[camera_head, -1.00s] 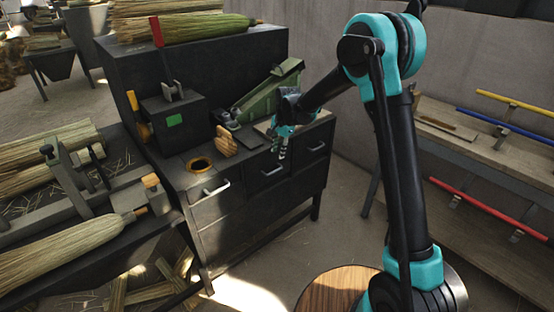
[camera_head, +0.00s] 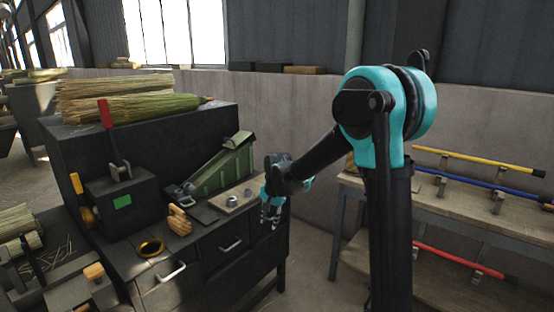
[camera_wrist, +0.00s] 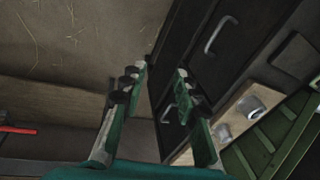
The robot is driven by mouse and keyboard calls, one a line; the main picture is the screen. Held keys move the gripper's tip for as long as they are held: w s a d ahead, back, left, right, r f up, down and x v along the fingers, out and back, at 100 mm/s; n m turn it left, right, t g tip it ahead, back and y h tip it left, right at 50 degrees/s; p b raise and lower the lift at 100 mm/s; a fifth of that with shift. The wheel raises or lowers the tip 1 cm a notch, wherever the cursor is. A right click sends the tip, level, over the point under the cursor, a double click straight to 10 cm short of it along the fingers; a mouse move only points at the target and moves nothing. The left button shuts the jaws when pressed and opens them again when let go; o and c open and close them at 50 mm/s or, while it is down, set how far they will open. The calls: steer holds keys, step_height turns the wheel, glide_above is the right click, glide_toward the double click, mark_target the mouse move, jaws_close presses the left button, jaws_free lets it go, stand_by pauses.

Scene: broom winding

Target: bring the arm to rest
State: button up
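My gripper (camera_head: 272,207) hangs at the end of my raised teal and black arm, in front of the right end of the dark workbench (camera_head: 262,257). In the wrist view my gripper (camera_wrist: 157,88) shows two fingers standing apart with nothing between them. It is open and empty. Past the fingers are the cabinet's dark drawer fronts with handles (camera_wrist: 220,37) and the floor. The gripper appears clear of the bench in the head view.
A rack with yellow (camera_head: 480,159), blue and red poles stands at right.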

steer(key=s+d+n+t, duration=0.1)
steer(key=s+d+n, duration=0.2)
steer(key=s+d, duration=1.15)
steer(key=s+d+f+n+t+h, duration=0.1)
steer(key=s+d+f, duration=0.3)
steer(key=s+d, duration=0.5)
steer(key=shift+s+d+f+n+h, duration=0.25)
steer(key=shift+s+n, duration=0.55)
steer(key=shift+s, duration=0.4)
steer(key=shift+a, duration=0.1)
